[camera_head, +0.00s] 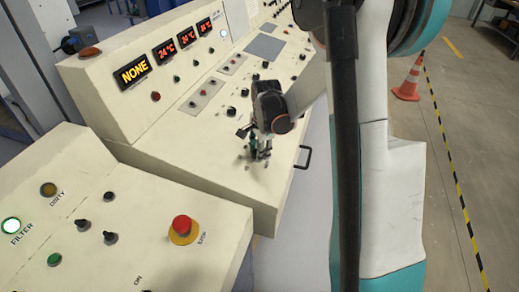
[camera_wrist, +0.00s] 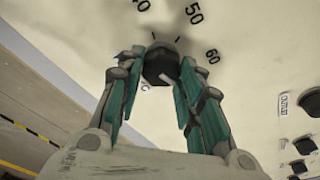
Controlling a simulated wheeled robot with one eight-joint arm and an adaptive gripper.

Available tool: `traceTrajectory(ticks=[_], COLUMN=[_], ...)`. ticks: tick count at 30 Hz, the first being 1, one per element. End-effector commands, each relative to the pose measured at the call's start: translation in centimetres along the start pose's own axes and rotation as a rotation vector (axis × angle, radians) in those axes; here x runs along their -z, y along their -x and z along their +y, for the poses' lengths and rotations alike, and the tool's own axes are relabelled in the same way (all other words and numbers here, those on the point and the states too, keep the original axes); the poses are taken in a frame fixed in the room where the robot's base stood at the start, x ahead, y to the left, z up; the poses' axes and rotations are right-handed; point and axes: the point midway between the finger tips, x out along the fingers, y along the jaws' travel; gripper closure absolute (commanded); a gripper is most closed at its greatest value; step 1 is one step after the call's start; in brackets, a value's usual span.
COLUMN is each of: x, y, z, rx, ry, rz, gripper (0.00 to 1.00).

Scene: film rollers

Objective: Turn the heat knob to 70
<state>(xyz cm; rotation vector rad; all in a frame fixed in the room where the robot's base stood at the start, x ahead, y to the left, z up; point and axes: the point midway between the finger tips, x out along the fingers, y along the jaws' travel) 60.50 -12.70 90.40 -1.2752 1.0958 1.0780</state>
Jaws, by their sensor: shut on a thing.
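The heat knob (camera_wrist: 160,62) is black and sits in the middle of the wrist view, on a cream panel with a printed dial (camera_wrist: 194,14). The numbers 50 and 60 show above and to the right of it, with part of another number at the top left. My gripper (camera_head: 260,155) is down at the console's front in the head view. Its teal-padded fingers stand either side of the knob and are shut on it. The head view hides the knob behind my gripper.
The cream console (camera_head: 180,165) carries more small black knobs, lights and displays reading NONE (camera_head: 131,72) and temperatures. A red stop button (camera_head: 182,226) is on the nearer panel. A black handle (camera_head: 304,157) sticks out right of my gripper. An orange cone (camera_head: 410,80) stands on the floor.

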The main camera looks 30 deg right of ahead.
Motion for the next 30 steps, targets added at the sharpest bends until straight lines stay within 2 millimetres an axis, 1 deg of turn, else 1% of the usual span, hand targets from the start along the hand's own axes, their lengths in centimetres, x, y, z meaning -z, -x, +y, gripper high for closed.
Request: traceTrajectory(ticks=[9, 23, 24, 25, 26, 30], x=[0.00, 0.00, 0.00, 0.00, 0.00, 0.00], y=[-0.02, -0.02, -0.02, -0.02, -0.02, -0.02], z=[0.02, 0.02, 0.02, 0.02, 0.02, 0.01], rx=[-0.015, -0.016, -0.016, -0.016, -0.016, -0.016], ry=[-0.085, -0.095, -0.095, -0.095, -0.095, -0.095], rz=[0.000, 0.000, 0.000, 0.000, 0.000, 0.000], gripper=[0.90, 0.90, 0.57, 0.50, 0.46, 0.46])
